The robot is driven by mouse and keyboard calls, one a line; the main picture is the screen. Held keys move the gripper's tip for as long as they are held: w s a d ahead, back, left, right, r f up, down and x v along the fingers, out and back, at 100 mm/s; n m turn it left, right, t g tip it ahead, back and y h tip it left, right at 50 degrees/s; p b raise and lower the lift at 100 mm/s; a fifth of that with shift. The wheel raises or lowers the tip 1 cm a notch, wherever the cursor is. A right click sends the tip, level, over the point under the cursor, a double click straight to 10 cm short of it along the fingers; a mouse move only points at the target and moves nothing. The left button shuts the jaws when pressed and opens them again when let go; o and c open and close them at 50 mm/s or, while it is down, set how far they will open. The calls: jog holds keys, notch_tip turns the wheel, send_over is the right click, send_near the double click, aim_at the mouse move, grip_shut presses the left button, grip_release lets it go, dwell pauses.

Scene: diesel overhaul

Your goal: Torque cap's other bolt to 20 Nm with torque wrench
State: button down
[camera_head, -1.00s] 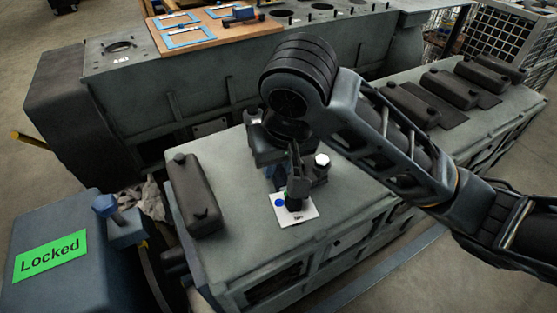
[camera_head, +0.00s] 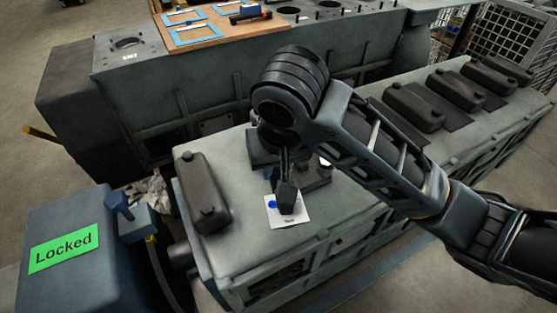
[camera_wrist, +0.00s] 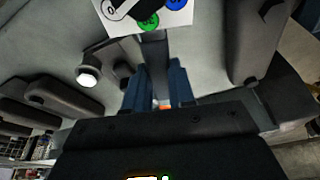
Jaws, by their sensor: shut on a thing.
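My gripper (camera_wrist: 157,85) has two blue fingers shut on a dark grey tool, which looks like the torque wrench (camera_wrist: 155,52). In the head view the tool's dark end (camera_head: 286,195) stands over a white card (camera_head: 292,220) on the grey engine block. The card (camera_wrist: 178,17) shows blue and green dots in the wrist view, with a black part across it. A pale round bolt head (camera_wrist: 88,76) is left of the fingers in the wrist view. In the head view my arm mostly hides the cap area. Whether the tool touches a bolt is hidden.
A dark cover (camera_head: 203,193) lies left of the arm, and several similar covers (camera_head: 458,90) lie at the right. A wooden board with blue frames (camera_head: 212,33) is on the rear bench.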

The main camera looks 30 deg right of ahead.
jog(key=shift+a, duration=0.35)
jog(key=shift+a+p, duration=0.25)
jog(key=shift+p, duration=0.2)
jog(key=shift+a, duration=0.1)
jog(key=shift+w+a+m+p, duration=0.1)
jog(key=shift+a+m+p, duration=0.1)
jog(key=shift+m+p, duration=0.2)
jog(key=shift+w+a+p, duration=0.15)
jog(key=shift+a+p, duration=0.15)
jog(key=shift+p, duration=0.2)
jog(key=shift+s+d, duration=0.2)
jog(key=shift+d, duration=0.4)
jog(key=shift+d, duration=0.1)
